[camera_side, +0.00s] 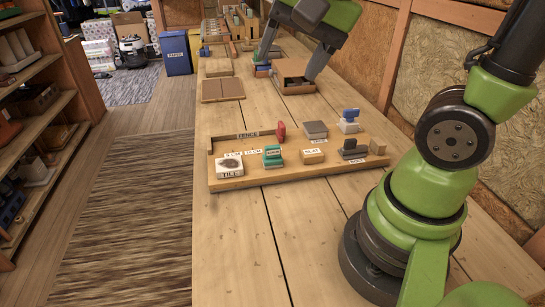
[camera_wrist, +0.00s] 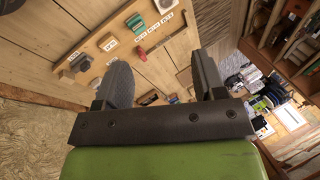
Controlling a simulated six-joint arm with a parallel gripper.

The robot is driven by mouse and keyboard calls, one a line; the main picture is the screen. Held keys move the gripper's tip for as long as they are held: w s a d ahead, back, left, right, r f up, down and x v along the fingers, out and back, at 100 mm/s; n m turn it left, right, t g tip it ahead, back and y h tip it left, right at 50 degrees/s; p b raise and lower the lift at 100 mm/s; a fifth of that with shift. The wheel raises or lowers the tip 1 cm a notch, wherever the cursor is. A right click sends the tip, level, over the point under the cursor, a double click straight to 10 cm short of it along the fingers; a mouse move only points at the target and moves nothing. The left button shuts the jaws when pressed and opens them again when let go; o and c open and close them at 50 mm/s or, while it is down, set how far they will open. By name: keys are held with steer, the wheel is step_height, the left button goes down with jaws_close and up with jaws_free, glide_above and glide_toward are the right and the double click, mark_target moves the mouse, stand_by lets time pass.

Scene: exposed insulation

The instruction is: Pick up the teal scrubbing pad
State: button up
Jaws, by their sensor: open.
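The teal scrubbing pad (camera_side: 272,157) sits in the front part of a shallow wooden tray (camera_side: 240,181), between a white tile block and a tan block, with a white label on its front. In the wrist view a small teal-green item (camera_wrist: 137,23) in the tray appears to be the same pad. My gripper (camera_side: 287,70) is open and empty. It hangs over the back of the bench, well behind the tray and apart from the pad. Its two dark fingers (camera_wrist: 163,82) stand wide apart in the wrist view, with nothing between them.
The tray also holds a tile block (camera_side: 229,166), a tan block (camera_side: 312,157), a dark brush (camera_side: 353,150), a grey pad (camera_side: 314,130), a blue-handled item (camera_side: 349,120) and a red item (camera_side: 281,131). An open box (camera_side: 293,86) lies under my gripper. The bench in front of the tray is bare.

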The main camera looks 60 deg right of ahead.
steer(key=w+d+f+m+g, duration=0.2)
steer(key=w+d+f+m, duration=0.15)
steer(key=w+m, duration=0.2)
steer(key=m+g, duration=0.3)
steer(key=m, duration=0.6)
glide_above(273, 146)
steer(key=shift+h, duration=0.4)
steer(key=f, duration=1.1)
steer(key=shift+w+f, duration=0.25)
steer(key=shift+f, duration=0.1)
steer(key=shift+m, duration=0.25)
step_height(273, 146, down, 4)
steer(key=shift+d+f, duration=0.1)
steer(key=shift+f, duration=0.15)
steer(key=shift+s+f, duration=0.15)
steer(key=shift+f, duration=2.9)
steer(key=c, duration=1)
steer(key=shift+r, duration=0.15)
step_height(273, 146, up, 10)
steer(key=shift+f, duration=0.1)
